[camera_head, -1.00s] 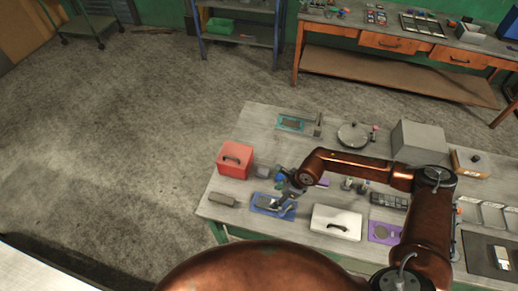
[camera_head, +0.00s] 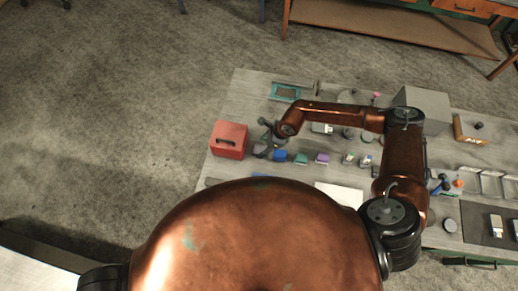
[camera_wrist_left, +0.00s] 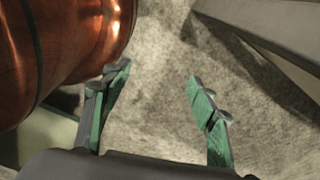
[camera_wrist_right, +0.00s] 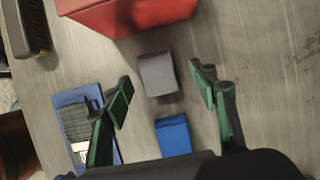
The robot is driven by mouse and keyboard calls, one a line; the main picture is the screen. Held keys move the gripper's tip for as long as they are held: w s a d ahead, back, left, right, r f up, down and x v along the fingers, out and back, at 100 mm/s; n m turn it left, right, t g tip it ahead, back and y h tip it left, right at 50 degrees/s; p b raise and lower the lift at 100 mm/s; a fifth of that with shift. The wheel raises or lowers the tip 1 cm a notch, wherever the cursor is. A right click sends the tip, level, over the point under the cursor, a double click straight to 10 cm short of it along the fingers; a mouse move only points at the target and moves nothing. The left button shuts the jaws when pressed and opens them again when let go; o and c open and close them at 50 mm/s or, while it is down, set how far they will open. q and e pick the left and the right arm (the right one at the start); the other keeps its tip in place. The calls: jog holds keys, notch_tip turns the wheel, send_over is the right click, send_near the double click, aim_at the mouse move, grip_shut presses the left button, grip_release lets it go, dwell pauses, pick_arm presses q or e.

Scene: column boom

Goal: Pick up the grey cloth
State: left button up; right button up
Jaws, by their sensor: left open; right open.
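The grey cloth (camera_wrist_right: 157,75) is a small folded block on the table in the right wrist view, between the red box and a blue folded cloth (camera_wrist_right: 173,135). My right gripper (camera_wrist_right: 163,84) is open and empty, with its fingertips to either side of the grey cloth in the picture. Its height above the cloth is hard to tell. In the head view my right gripper (camera_head: 266,145) is over the row of cloths and largely hides the grey one. My left gripper (camera_wrist_left: 156,78) is open and empty above the floor in the left wrist view.
The red box (camera_head: 229,139) stands close beyond the grey cloth. Teal (camera_head: 301,159) and purple (camera_head: 322,158) folded cloths continue the row to the right. A blue mat (camera_wrist_right: 110,147) with a brush lies left of my right gripper. The floor left of the table is clear.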

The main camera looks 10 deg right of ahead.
aim_at(259, 151)
pick_arm(q)
jog(key=shift+w+r, duration=0.2)
jog(key=shift+w, duration=0.5)
jog(key=shift+w+r, duration=0.2)
jog(key=shift+w, duration=0.5)
pick_arm(e)
jog(key=shift+x, duration=1.2)
jog(key=shift+s, duration=0.15)
jog(key=shift+c, duration=0.6)
jog(key=shift+s, duration=0.1)
jog(key=c, duration=0.6)
pick_arm(q)
jog(key=shift+s+d, duration=0.1)
jog(key=shift+s, duration=0.5)
pick_arm(e)
jog(key=c, duration=0.5)
